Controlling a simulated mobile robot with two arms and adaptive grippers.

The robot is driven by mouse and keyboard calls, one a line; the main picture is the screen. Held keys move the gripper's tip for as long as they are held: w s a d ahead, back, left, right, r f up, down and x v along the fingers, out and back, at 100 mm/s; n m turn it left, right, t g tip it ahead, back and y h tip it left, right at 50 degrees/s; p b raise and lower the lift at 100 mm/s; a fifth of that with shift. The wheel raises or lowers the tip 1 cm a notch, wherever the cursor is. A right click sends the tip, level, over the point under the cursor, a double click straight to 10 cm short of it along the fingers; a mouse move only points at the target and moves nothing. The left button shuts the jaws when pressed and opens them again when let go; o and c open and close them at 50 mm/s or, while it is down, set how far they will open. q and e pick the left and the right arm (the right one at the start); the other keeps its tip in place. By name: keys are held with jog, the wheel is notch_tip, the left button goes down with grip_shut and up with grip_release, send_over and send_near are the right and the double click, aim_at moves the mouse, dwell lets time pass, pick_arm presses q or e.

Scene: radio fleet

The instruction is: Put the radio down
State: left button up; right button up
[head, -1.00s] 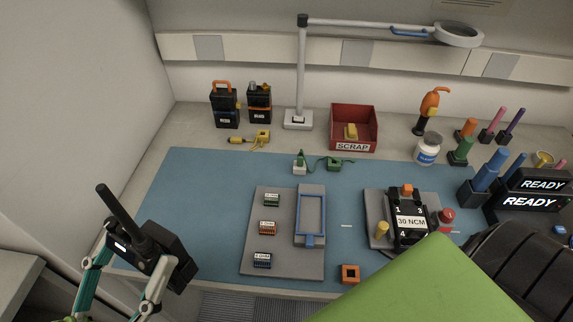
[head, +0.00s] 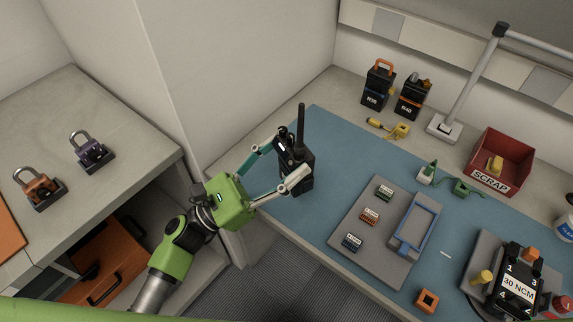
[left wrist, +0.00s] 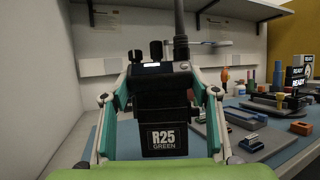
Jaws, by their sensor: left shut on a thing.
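The black radio (head: 296,168) with a long antenna is in the fingers of my left gripper (head: 281,170), at the left end of the blue mat (head: 320,218). In the left wrist view the radio (left wrist: 165,115) is upright between both fingers, and its label reads R25 GREEN. My left gripper (left wrist: 160,103) is shut on it. The radio overlaps the mat's left part in the head view; I cannot tell whether its base touches the mat. My right gripper is not in view.
A grey board (head: 368,262) with small connectors lies right of the radio. A red SCRAP bin (head: 499,162) is at right. Padlocks (head: 91,152) sit on the left counter (head: 120,110). Mat around the radio looks clear.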

aim_at(284, 171)
pick_arm(q)
jog(key=shift+w+d+f, duration=0.15)
jog(key=shift+w+f, duration=0.5)
jog(key=shift+f, duration=0.05)
notch_tip(284, 171, down, 3)
jog(key=shift+r, duration=0.1)
jog(key=shift+f, duration=0.2)
jog(key=shift+f, duration=0.15)
jog(key=o, duration=1.5)
